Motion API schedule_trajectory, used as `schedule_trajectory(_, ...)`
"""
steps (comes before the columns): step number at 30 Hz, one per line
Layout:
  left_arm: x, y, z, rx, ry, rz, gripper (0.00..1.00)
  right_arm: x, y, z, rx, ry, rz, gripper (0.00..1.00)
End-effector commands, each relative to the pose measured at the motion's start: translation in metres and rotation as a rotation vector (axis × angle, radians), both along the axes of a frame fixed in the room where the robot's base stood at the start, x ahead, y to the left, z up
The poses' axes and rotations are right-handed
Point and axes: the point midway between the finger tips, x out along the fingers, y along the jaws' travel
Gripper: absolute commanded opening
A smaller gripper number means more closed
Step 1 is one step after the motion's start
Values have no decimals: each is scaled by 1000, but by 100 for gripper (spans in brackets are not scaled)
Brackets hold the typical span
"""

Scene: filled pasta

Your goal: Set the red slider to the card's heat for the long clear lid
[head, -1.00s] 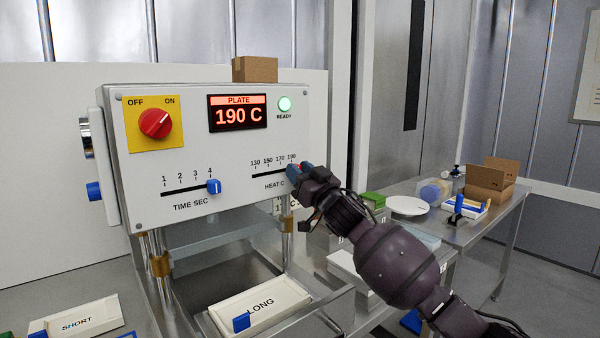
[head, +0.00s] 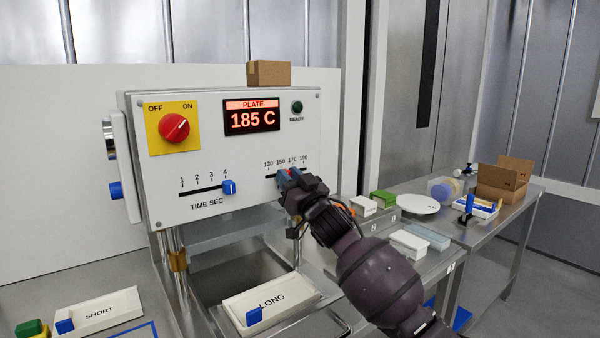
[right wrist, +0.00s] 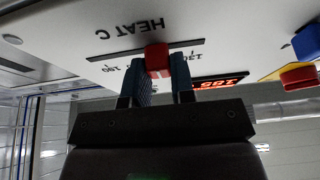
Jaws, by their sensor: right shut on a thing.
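The red slider (right wrist: 157,57) sits on the HEAT C track (head: 274,176) of the white control panel (head: 215,205). My right gripper (head: 289,176) is shut on the slider, with one finger on each side in the right wrist view (right wrist: 162,85). In the head view the fingers mostly hide the slider, around the 150 to 170 marks; its exact mark is unclear. The plate display (head: 252,119) reads 185 C and the READY light (head: 297,107) is dark. I cannot make out a heat card or a clear lid. My left gripper is not in view.
The blue time slider (head: 229,187) stands near 4. The red switch (head: 174,127) is on a yellow plate. A tray marked LONG (head: 288,309) lies below the panel and one marked SHORT (head: 118,311) at left. White and green boxes stand on the right-hand table.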

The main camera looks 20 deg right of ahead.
Motion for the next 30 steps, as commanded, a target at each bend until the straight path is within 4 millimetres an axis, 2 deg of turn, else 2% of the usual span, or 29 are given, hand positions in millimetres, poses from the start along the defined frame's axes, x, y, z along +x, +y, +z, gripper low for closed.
schedule_trajectory(9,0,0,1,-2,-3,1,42,0,1,0,0,1,-1,0)
schedule_trajectory(10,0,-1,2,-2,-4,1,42,0,1,0,0,1,-1,26)
schedule_trajectory(15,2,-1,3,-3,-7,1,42,0,1,0,0,0,-1,49)
schedule_trajectory(25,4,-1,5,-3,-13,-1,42,-3,0,-2,0,1,-1,49)
schedule_trajectory(30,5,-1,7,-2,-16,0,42,-18,-6,-9,-1,1,-1,49)
